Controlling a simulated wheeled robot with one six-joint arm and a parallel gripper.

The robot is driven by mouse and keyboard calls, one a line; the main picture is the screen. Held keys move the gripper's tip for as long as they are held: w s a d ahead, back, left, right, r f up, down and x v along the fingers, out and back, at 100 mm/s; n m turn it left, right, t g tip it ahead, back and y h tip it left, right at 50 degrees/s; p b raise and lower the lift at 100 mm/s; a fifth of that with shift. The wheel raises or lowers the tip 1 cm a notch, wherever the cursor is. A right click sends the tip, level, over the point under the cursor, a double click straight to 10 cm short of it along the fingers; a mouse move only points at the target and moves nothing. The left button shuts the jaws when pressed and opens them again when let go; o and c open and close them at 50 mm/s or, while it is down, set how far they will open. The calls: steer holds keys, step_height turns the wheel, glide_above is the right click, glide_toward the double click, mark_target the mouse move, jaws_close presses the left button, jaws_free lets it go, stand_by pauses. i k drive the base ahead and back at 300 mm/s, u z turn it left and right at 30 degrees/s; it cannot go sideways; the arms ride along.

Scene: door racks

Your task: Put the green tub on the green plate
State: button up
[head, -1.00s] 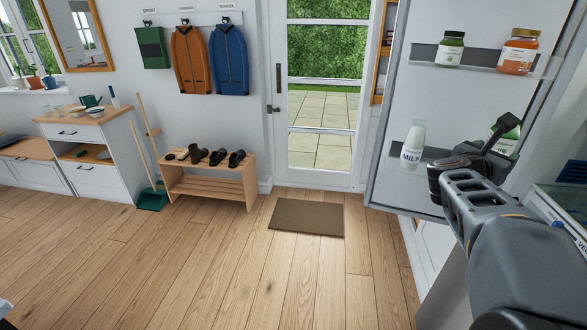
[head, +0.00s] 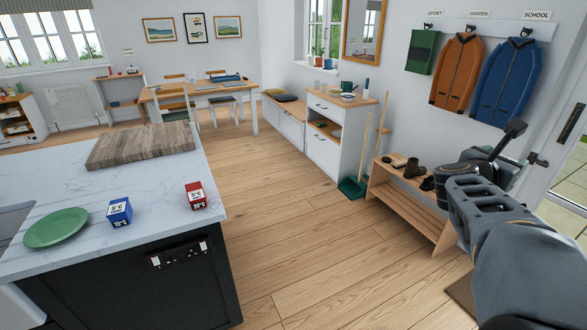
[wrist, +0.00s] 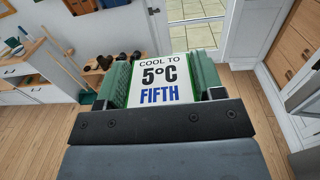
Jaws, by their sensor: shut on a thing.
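The green plate (head: 57,227) lies flat and empty at the left of the white counter in the head view. My gripper (head: 512,150) is at the right of that view, far from the plate. In the wrist view, my gripper (wrist: 114,90) is shut on the green tub (wrist: 158,74). In the head view the tub is mostly hidden by my gripper.
On the counter (head: 160,190) stand a blue block (head: 119,212) marked 5°C and 15°C, and a red block (head: 195,196) marked 20°C. A wooden board (head: 140,145) lies behind. Open floor (head: 300,240) separates the counter from the shoe bench (head: 410,205).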

mark_target(60, 229)
steer(key=u, duration=1.05)
steer(key=i, duration=1)
steer(key=u, duration=1.75)
steer(key=i, duration=0.8)
steer(key=u, duration=0.55)
